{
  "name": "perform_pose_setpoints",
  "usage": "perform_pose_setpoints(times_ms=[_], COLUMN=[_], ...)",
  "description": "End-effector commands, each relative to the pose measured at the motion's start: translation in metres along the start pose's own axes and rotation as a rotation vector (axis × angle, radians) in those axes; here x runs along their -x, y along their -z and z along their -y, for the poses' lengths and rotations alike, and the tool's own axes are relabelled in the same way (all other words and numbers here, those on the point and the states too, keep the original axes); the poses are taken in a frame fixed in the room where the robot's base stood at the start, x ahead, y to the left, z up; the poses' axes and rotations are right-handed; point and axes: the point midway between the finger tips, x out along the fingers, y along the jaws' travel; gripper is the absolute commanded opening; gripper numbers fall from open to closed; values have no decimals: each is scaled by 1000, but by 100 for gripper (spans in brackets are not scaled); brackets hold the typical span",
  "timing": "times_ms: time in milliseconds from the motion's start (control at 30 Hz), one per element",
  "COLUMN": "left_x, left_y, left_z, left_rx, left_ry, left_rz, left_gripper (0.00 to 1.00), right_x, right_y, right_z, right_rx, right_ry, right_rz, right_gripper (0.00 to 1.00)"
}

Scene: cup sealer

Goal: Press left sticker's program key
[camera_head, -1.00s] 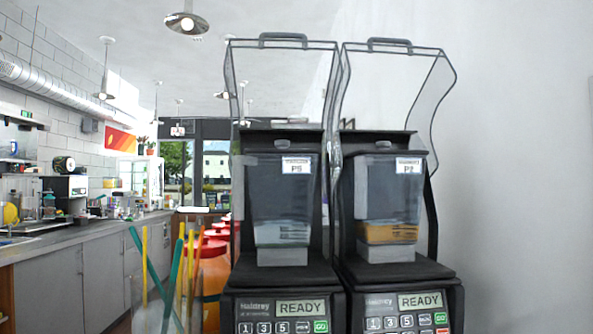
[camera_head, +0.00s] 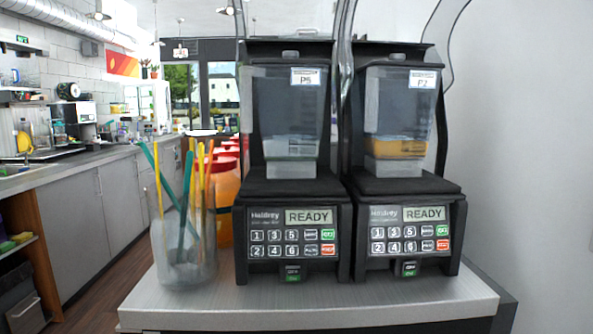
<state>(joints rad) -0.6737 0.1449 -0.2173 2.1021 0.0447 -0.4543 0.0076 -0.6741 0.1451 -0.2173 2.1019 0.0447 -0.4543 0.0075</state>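Two blenders stand side by side. The left blender's jar (camera_head: 285,112) carries a white sticker (camera_head: 306,77) that seems to read P5, though the small digit is blurred. The right blender's jar (camera_head: 400,105) has a sticker (camera_head: 422,79) reading P2. The left keypad (camera_head: 293,243) has keys 1, 3, 5 above 2, 4, 6, with a green and a red key at the right; key 5 (camera_head: 291,236) is in its top row. The left display (camera_head: 308,216) and the right display (camera_head: 424,213) both show READY. The right keypad (camera_head: 409,239) matches. Neither gripper is in view.
The blenders stand on a grey counter (camera_head: 240,309), with its front strip clear. A glass jar of coloured sticks (camera_head: 183,240) stands left of them, with orange red-lidded containers (camera_head: 226,195) behind. The transparent hoods are raised. A white wall is at the right.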

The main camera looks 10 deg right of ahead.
Motion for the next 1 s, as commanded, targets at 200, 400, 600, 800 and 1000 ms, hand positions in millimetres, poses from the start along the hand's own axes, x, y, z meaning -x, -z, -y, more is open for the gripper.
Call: perform_pose_setpoints(times_ms=[200,400,600,800,1000], left_x=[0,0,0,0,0], left_y=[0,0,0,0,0], left_z=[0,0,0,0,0], left_rx=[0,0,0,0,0], left_ry=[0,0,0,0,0], left_rz=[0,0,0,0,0], left_gripper=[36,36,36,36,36], right_x=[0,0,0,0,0], right_y=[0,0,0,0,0], right_z=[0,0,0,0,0], right_rx=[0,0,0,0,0], right_ry=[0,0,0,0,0], right_rz=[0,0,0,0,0], right_gripper=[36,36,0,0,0])
